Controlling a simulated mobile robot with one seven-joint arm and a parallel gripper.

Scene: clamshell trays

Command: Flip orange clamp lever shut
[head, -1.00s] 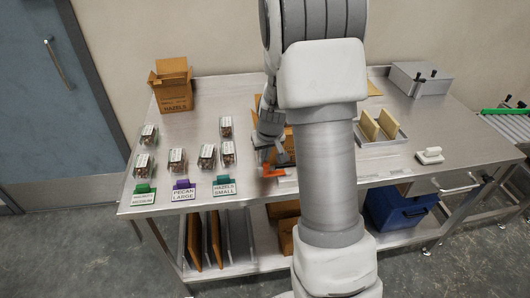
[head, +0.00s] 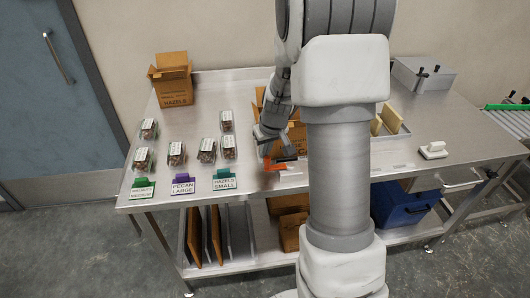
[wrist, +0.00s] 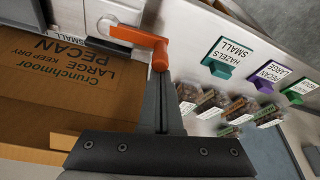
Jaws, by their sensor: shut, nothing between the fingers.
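The orange clamp lever (head: 281,163) is at the table's front edge in the head view. In the wrist view the lever (wrist: 135,36) reaches right from a pale clamp block (wrist: 110,18), and its rounded end turns down towards my fingertips. My gripper (head: 267,148) is shut and empty, just above and left of the lever in the head view. In the wrist view my gripper (wrist: 161,80) has its tips right at the lever's end; whether they touch is unclear. My arm hides part of the clamp's surroundings in the head view.
An open cardboard box (wrist: 60,85) labelled large pecan lies beside the gripper. Label stands, including hazels small (head: 224,182), line the front edge, with several clamshell packs (head: 207,150) behind. A white-handled object (head: 433,150) sits at the right. Bare table lies between.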

